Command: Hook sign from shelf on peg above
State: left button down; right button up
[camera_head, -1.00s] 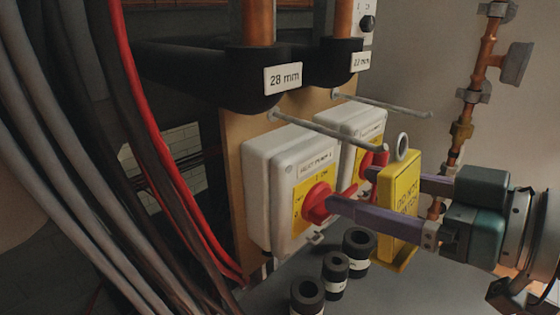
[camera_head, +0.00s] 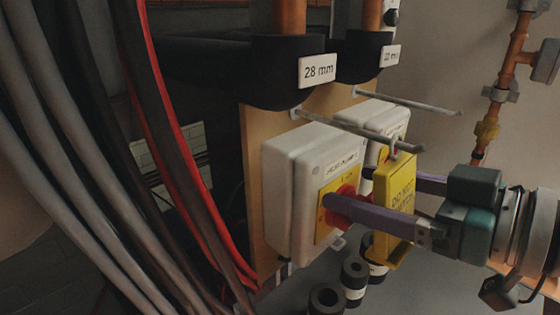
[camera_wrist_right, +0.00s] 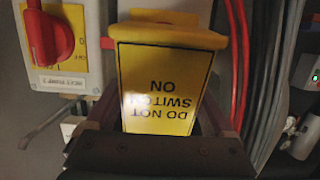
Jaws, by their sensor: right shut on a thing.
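A yellow sign (camera_head: 397,196) reading "DO NOT SWITCH ON" hangs upright in my right gripper (camera_head: 350,188), whose purple fingers are shut on its sides. It shows upside down in the right wrist view (camera_wrist_right: 160,80), between the fingers. The sign's metal ring at its top overlaps the outer part of the nearer metal peg (camera_head: 350,128). I cannot tell for sure whether the peg passes through the ring. A second peg (camera_head: 405,101) sticks out farther back. My left gripper is not in view.
White switch boxes with red knobs stand on the wooden board behind the sign; the nearer box (camera_head: 292,190) is close to my fingertips. Black insulation rings (camera_head: 354,278) stand on the grey shelf below. Cables (camera_head: 60,150) hang at left; a copper pipe (camera_head: 509,60) runs at right.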

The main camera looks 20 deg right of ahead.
dwell(0.3)
jog(key=o, duration=1.1)
